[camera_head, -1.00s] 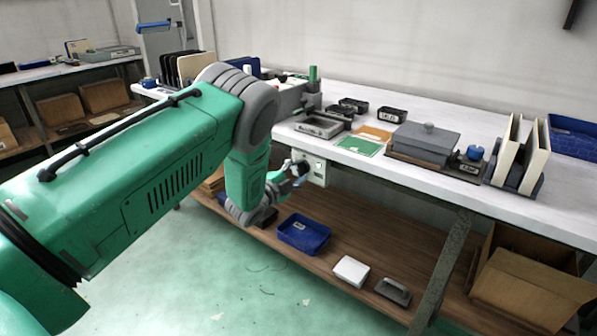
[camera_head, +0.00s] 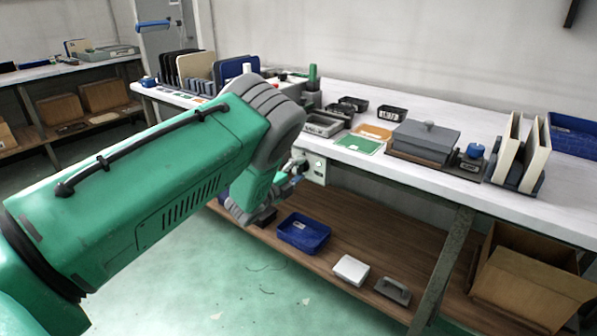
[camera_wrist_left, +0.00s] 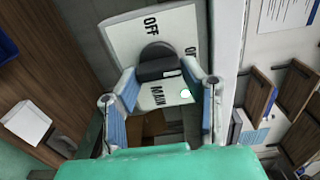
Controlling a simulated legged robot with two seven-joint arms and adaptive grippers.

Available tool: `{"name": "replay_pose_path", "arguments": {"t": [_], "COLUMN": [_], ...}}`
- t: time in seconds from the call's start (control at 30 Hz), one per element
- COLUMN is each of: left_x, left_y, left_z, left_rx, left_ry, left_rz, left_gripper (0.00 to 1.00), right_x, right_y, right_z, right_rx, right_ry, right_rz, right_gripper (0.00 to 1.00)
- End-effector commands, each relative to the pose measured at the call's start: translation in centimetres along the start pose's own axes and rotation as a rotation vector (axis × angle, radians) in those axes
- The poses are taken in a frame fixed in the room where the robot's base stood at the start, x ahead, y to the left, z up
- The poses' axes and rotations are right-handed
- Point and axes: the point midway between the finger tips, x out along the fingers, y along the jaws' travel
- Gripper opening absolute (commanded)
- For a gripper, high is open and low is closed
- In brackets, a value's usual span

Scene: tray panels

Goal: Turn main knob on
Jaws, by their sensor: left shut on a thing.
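The main knob (camera_wrist_left: 158,52) is dark and round with a raised bar grip. It sits on a white panel (camera_wrist_left: 118,38) lettered OFF, ON and MAIN in the left wrist view. In the head view the left gripper (camera_head: 291,174) is at the panel (camera_head: 316,171) under the bench edge, and the knob is mostly hidden. My right gripper is not in view.
The panel hangs below the front edge of the white bench (camera_head: 390,172). A blue bin (camera_head: 303,231), a white box (camera_head: 350,269) and a grey handled block (camera_head: 392,290) lie on the lower wooden shelf. A cardboard box (camera_head: 530,280) stands at right. The floor in front is clear.

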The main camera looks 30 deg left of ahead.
Motion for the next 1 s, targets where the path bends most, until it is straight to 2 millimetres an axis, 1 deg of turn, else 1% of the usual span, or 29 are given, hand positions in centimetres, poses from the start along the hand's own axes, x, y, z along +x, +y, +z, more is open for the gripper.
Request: {"name": "replay_pose_path", "arguments": {"t": [0.03, 0.17, 0.2, 0.23, 0.27, 0.53, 0.67, 0.77, 1.0], "left_x": [-0.3, -0.3, -0.3, -0.3, -0.3, -0.2, -0.8, -2.3, -7.4], "left_y": [0.7, 0.8, 0.8, 0.8, 0.7, 0.2, 0.2, 0.3, 0.4], "left_z": [-0.1, -0.1, -0.1, -0.2, -0.2, -0.1, 0.0, 0.0, 0.0], "left_rx": [-0.001, -0.001, -0.002, -0.002, -0.002, -0.001, -0.001, -0.001, -0.002], "left_ry": [0.001, 0.001, 0.001, 0.002, 0.002, 0.001, 0.0, -0.001, -0.001], "left_rz": [0.016, 0.016, 0.016, 0.016, 0.016, 0.006, 0.006, 0.008, 0.01], "left_gripper": [0.08, 0.08, 0.43, 0.54, 0.57, 0.57, 0.57, 0.57, 0.57], "right_x": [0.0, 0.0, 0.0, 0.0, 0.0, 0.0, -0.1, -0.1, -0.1], "right_y": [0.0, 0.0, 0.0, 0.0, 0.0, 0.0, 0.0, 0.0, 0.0], "right_z": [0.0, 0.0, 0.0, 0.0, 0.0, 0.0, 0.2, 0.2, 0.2], "right_rx": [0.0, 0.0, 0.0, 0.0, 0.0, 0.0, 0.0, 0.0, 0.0], "right_ry": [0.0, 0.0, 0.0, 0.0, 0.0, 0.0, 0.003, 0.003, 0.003], "right_rz": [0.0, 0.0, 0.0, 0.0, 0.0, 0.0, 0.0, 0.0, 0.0], "right_gripper": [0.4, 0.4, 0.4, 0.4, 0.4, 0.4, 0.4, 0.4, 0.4]}}
